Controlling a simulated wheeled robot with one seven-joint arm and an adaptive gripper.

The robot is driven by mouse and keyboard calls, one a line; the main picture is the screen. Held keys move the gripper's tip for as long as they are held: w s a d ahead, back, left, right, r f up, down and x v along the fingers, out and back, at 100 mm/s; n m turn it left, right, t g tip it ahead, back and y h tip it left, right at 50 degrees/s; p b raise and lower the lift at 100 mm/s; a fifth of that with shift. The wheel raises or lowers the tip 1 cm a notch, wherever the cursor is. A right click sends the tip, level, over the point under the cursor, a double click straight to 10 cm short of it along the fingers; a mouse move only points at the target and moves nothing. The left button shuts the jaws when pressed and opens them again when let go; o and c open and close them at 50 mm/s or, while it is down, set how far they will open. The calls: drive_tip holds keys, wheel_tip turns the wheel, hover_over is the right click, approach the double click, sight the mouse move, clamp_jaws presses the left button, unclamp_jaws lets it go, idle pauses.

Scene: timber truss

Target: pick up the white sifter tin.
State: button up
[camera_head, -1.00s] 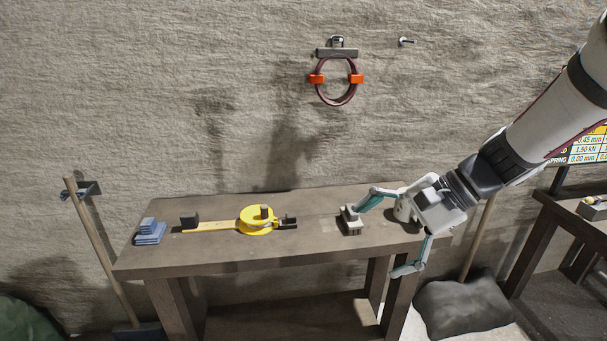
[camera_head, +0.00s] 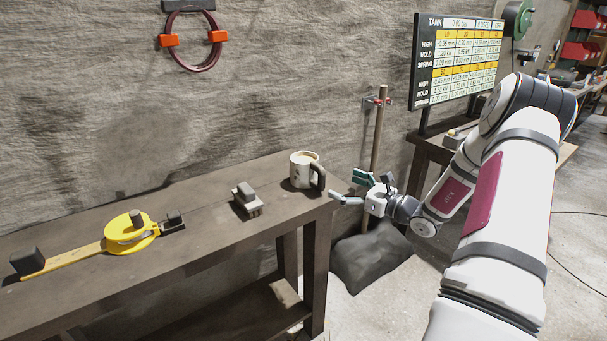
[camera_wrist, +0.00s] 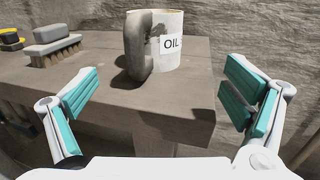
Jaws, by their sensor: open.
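A white tin (camera_head: 303,168) with a dark handle stands upright near the right end of the wooden table (camera_head: 205,234). My gripper (camera_head: 352,187) is just right of the tin, off the table's end, open and empty. In the wrist view my gripper (camera_wrist: 162,78) has its teal-padded fingers spread wide, with the tin ahead between them, apart from both.
A grey-topped brush (camera_head: 246,200) lies left of the tin. A yellow tape-like tool (camera_head: 130,232) is farther left. A dark sack (camera_head: 370,256) lies on the floor beyond the table's end, below a wooden pole (camera_head: 378,130). A readout board (camera_head: 458,58) stands behind right.

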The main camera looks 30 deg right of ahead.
sight(311, 163)
drive_tip(key=x, duration=0.6)
drive_tip(key=shift+w+a+b, duration=0.15)
drive_tip(key=shift+w+b, duration=0.2)
drive_tip(key=shift+a+r+b+x, duration=0.1)
drive_tip(key=shift+b+x, duration=0.05)
drive_tip(key=shift+x, duration=0.8)
drive_tip(key=shift+a+r+b+x, duration=0.1)
drive_tip(key=shift+r+b+x, duration=0.05)
drive_tip(key=shift+x, duration=0.75)
drive_tip(key=shift+a+r+b+x, duration=0.1)
drive_tip(key=shift+b+x, duration=0.05)
drive_tip(key=shift+x, duration=0.8)
drive_tip(key=shift+s, duration=0.15)
drive_tip(key=c, duration=2)
drive_tip(key=shift+c, duration=0.2)
drive_tip(key=shift+r, duration=0.5)
drive_tip(key=r, duration=0.2)
drive_tip(key=p, duration=0.1)
drive_tip(key=shift+s+r, duration=0.25)
drive_tip(key=shift+r, duration=0.15)
drive_tip(key=s+a+p, duration=0.1)
drive_tip(key=s+a, duration=0.2)
drive_tip(key=s, duration=0.4)
drive_tip(key=s+a+r+p, duration=0.1)
drive_tip(key=s+a, duration=0.2)
drive_tip(key=s, duration=0.4)
drive_tip(key=shift+s, duration=0.15)
drive_tip(key=shift+r, duration=0.1)
